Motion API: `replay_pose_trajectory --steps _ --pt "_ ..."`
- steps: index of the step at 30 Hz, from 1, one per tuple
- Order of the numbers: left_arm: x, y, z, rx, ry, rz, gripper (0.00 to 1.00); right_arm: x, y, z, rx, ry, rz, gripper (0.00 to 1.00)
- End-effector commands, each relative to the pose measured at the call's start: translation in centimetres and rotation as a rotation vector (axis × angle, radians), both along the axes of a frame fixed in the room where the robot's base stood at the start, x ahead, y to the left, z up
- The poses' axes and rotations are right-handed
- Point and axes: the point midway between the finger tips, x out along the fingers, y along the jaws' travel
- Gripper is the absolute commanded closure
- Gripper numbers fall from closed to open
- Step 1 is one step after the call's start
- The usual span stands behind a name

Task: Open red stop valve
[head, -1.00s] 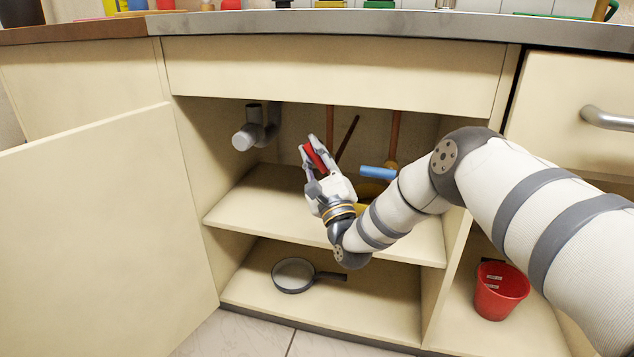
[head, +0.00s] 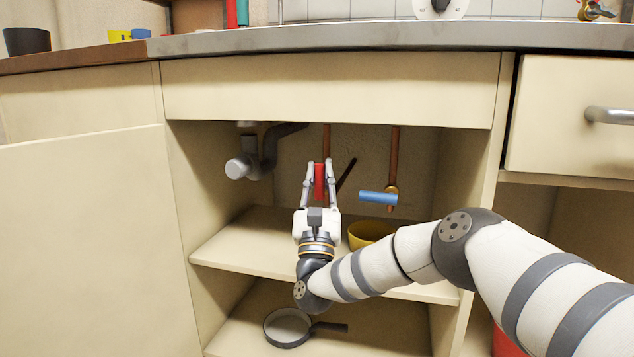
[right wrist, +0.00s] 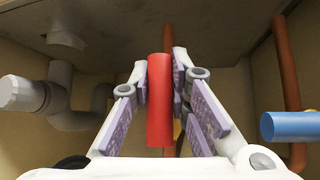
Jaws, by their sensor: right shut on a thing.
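The red stop valve handle (head: 319,180) is inside the open sink cabinet, in front of a copper pipe (head: 326,140). It stands upright, roughly in line with the pipe. My right gripper (head: 319,172) points up and is shut on the handle, with one finger on each side. The right wrist view shows the red handle (right wrist: 160,100) between the two fingers of the gripper (right wrist: 173,95). The valve body behind the handle is mostly hidden. My left gripper is not in view.
A blue handle (head: 378,197) lies nearly level on the right copper pipe (head: 394,155). A grey drain pipe (head: 255,163) is at the left. A yellow bowl (head: 366,233) stands on the upper shelf; a pan (head: 288,327) lies on the lower shelf. The cabinet door (head: 90,240) stands open at left.

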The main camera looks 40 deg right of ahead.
Motion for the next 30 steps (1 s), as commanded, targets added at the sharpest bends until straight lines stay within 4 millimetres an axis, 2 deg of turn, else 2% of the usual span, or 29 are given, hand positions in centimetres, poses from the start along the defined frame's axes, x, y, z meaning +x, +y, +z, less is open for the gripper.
replay_pose_trajectory --steps 15,16,18,26,30 --pt "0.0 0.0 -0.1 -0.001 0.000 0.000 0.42 -0.1 0.0 0.1 0.011 -0.015 0.000 1.00" --pt "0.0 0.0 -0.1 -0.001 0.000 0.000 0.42 -0.1 0.0 0.1 0.011 -0.015 0.000 0.79" --pt "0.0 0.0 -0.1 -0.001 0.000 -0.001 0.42 -0.1 0.0 0.1 0.011 -0.015 0.000 0.63" --pt "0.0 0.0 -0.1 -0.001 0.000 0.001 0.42 -0.1 0.0 0.0 0.011 -0.012 0.001 0.62" --pt "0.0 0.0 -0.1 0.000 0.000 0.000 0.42 -0.7 0.6 -1.0 0.011 -0.010 0.002 0.62"
